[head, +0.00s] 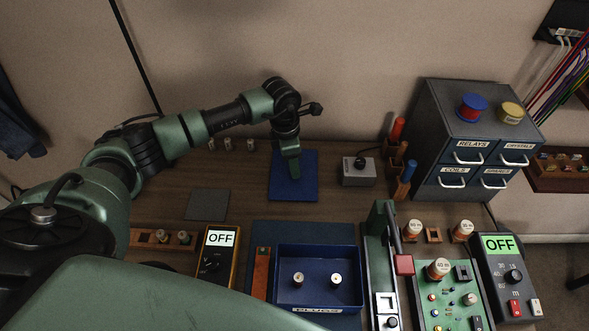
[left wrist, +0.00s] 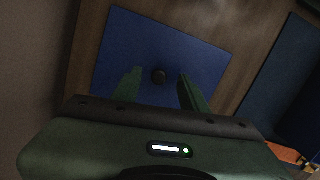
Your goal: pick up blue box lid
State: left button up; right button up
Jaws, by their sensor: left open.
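The blue box lid (head: 308,188) lies flat on the bench towards the back, a square blue panel. In the left wrist view the lid (left wrist: 205,52) shows a small dark round knob (left wrist: 158,77) near its middle. My left gripper (head: 292,172) is over the lid, pointing down. In the left wrist view its two fingers (left wrist: 157,90) are apart, with the knob showing between them. Whether the fingers touch the lid cannot be told. The open blue box (head: 317,250) stands nearer on the bench, holding two small plugs. My right gripper is not in view.
A grey box with a knob (head: 358,172) stands just right of the lid, and a dark square mat (head: 207,205) lies to its left. A drawer cabinet (head: 440,115) stands at the back right. Two OFF meters (head: 212,265) (head: 503,285) and a green circuit board (head: 425,292) fill the front.

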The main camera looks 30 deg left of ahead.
pick_arm(q)
jog(key=shift+f, duration=0.65)
grip_shut()
jog(key=shift+r, duration=0.15)
